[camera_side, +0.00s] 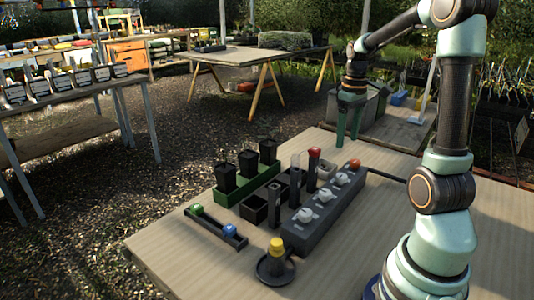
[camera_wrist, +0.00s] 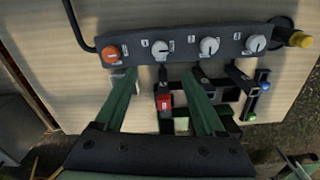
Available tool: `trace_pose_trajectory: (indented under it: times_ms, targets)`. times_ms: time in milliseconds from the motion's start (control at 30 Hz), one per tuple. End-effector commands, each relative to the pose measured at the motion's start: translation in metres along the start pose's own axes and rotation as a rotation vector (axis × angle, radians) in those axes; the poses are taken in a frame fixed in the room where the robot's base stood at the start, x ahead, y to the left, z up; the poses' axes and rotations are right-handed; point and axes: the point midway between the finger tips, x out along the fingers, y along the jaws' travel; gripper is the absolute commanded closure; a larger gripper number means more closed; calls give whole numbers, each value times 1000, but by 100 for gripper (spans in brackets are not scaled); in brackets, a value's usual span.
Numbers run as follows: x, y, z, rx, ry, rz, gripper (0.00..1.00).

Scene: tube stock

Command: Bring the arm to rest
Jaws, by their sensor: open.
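My gripper (camera_side: 351,118) hangs at the back edge of the wooden table (camera_side: 165,243), fingers pointing down. In the wrist view my gripper (camera_wrist: 161,76) shows two green fingers spread wide apart with nothing held between them. My arm is raised and bent at the right of the side view.
A grey panel (camera_side: 327,206) with white knobs and an orange button (camera_side: 355,163) lies on the table.

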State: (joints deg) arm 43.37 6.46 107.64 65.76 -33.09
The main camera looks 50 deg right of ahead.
Motion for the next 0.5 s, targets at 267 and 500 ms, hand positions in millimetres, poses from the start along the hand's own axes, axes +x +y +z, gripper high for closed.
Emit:
trace_pose_trajectory:
  times_ms: [267, 500]
  targets:
    - [-4, 0, 0, 0, 0, 0, 28]
    - [-10, -17, -4, -15, 25, 15, 28]
